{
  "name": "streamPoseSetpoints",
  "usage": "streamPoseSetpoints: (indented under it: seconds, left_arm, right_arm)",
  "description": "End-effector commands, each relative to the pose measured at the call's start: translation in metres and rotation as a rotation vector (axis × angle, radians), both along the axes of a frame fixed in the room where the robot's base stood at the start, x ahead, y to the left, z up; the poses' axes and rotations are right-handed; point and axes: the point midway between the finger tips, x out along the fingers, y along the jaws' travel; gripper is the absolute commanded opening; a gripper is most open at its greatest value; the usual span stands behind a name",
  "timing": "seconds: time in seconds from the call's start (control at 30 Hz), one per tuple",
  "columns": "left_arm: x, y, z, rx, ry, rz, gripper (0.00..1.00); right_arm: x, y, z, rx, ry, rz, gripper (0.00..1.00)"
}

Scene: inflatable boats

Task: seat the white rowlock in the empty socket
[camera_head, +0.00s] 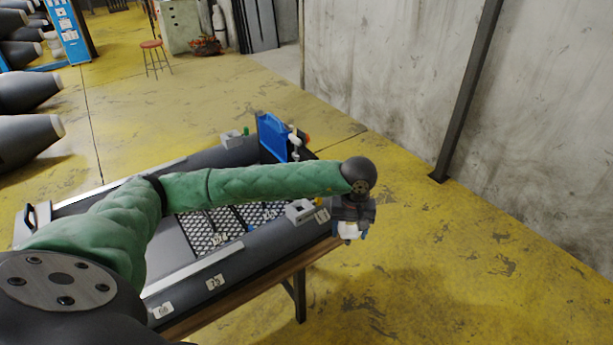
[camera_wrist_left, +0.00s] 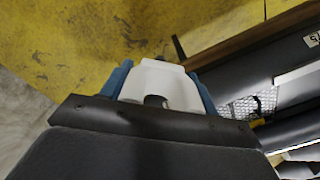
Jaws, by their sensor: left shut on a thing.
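My left gripper (camera_head: 350,234) is shut on the white rowlock (camera_head: 348,229) and holds it out past the near right side of the grey inflatable boat (camera_head: 262,238). In the left wrist view the white rowlock (camera_wrist_left: 165,80) sits between the two blue fingers, with a dark gap at its lower middle. A light grey block (camera_head: 300,210) stands on the boat's near tube, just left of the gripper. Another light grey block (camera_head: 232,139) is on the far tube. I cannot tell from here which block has the empty socket. My right gripper is not in view.
The boat rests on a wooden bench (camera_head: 240,297) with dark legs. A blue upright panel (camera_head: 272,137) and a white and red item (camera_head: 298,140) stand at the boat's far end. Yellow floor is clear to the right, before a concrete wall (camera_head: 400,80).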

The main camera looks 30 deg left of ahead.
Motion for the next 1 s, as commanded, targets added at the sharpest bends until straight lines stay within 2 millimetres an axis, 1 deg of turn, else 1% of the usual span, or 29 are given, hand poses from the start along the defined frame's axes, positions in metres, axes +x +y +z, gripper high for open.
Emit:
streamPoseSetpoints:
  seconds: [0.07,0.2,0.33,0.43,0.7,0.87,1.0]
  left_arm:
    - [0.005,0.008,0.000,0.003,0.001,0.140,0.35]
    - [0.012,0.021,0.000,0.009,0.000,0.401,0.35]
    - [0.019,0.033,0.000,0.014,0.000,0.644,0.35]
    - [0.024,0.043,0.000,0.017,-0.001,0.831,0.35]
    - [0.037,0.070,0.002,0.026,-0.006,1.337,0.35]
    - [0.045,0.086,0.003,0.030,-0.008,1.637,0.35]
    - [0.051,0.101,0.004,0.035,-0.012,1.901,0.35]
  right_arm:
    - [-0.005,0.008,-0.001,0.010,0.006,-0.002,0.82]
    - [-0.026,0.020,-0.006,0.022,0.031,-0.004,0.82]
    - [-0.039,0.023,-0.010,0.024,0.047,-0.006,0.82]
    - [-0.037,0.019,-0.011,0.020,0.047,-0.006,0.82]
    - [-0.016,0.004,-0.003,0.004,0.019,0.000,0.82]
    - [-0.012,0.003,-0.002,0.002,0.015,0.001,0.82]
    - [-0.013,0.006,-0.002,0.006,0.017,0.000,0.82]
